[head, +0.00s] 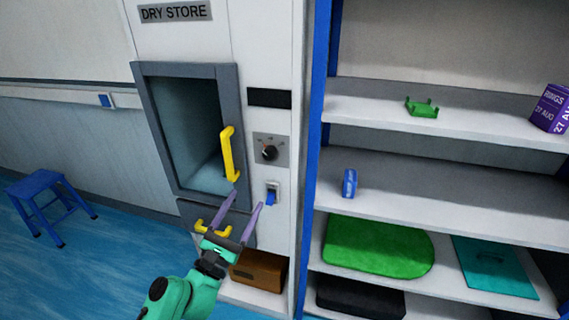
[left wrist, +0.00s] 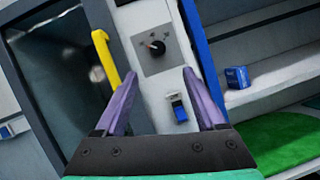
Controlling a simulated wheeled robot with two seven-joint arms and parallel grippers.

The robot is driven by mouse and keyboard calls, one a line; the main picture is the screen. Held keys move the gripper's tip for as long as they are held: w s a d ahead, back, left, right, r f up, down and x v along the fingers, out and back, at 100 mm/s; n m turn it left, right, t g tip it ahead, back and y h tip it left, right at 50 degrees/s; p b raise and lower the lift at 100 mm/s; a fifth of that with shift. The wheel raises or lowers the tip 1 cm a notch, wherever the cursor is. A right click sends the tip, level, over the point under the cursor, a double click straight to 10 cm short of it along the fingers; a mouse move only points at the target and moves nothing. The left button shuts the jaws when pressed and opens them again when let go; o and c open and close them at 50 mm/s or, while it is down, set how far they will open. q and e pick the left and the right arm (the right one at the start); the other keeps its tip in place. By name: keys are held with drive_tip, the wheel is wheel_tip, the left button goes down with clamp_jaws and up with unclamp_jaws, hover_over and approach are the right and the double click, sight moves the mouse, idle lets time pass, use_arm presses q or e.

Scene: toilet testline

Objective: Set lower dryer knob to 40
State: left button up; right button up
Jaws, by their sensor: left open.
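The dryer knob (head: 269,152) is a dark round knob on a grey plate, on the white front panel right of the dry store window. It also shows in the left wrist view (left wrist: 157,47), above and between my fingers; its markings are too small to read. My left gripper (head: 245,200) is open and empty, below and a little left of the knob, apart from it. Its purple fingers also show in the left wrist view (left wrist: 162,95). Below the knob is a blue switch (head: 271,195), near the right fingertip. My right gripper is not in view.
A yellow handle (head: 228,154) stands out left of the knob, and another yellow handle (head: 213,228) is lower down. A blue upright (head: 316,130) and shelves with a blue box (head: 349,183) are at right. A blue stool (head: 48,198) stands at far left.

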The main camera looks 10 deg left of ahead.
sight(267, 157)
use_arm(q)
drive_tip(key=p+x, duration=0.4)
drive_tip(key=x, duration=0.8)
drive_tip(key=shift+w+a, duration=0.1)
drive_tip(key=shift+w, duration=0.1)
drive_tip(key=shift+w+r, duration=0.1)
drive_tip(key=shift+w, duration=0.45)
clamp_jaws()
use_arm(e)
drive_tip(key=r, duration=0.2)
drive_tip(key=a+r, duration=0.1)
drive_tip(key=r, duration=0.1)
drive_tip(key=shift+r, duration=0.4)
